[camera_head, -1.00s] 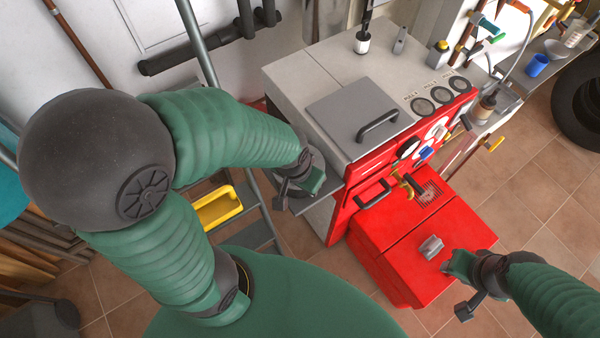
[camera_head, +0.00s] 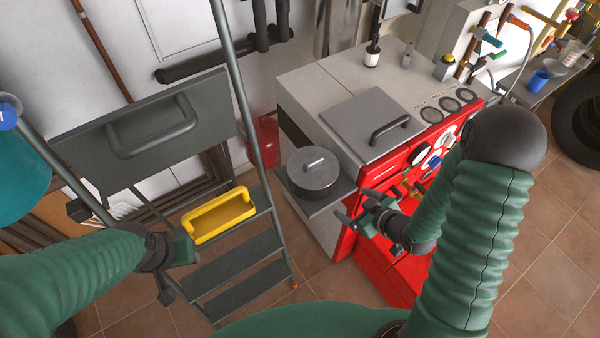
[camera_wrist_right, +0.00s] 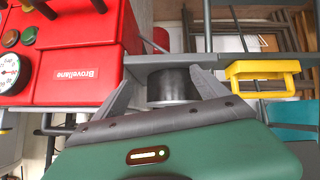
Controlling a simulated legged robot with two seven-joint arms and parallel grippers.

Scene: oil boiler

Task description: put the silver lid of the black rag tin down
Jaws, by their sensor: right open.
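The black rag tin (camera_head: 312,190) stands upright on a small grey side shelf at the left of the boiler. Its round silver lid (camera_head: 322,178), with a bar handle on top, sits on the tin. My right gripper (camera_head: 358,208) is open and empty, just right of and nearer than the tin. In the right wrist view the dark tin (camera_wrist_right: 170,84) shows between the open fingers (camera_wrist_right: 162,90), beyond their tips, with the lid's pale edge below it. My left gripper (camera_head: 182,250) is at the lower left near the stepladder; its jaws are unclear.
The red and grey boiler (camera_head: 300,85) with a grey hatch stands right of the tin. The stepladder (camera_head: 235,262) with a yellow tray (camera_head: 216,216) stands left of it. A grey panel with a handle (camera_head: 150,130) is at the upper left. A red container (camera_head: 265,140) stands behind the shelf.

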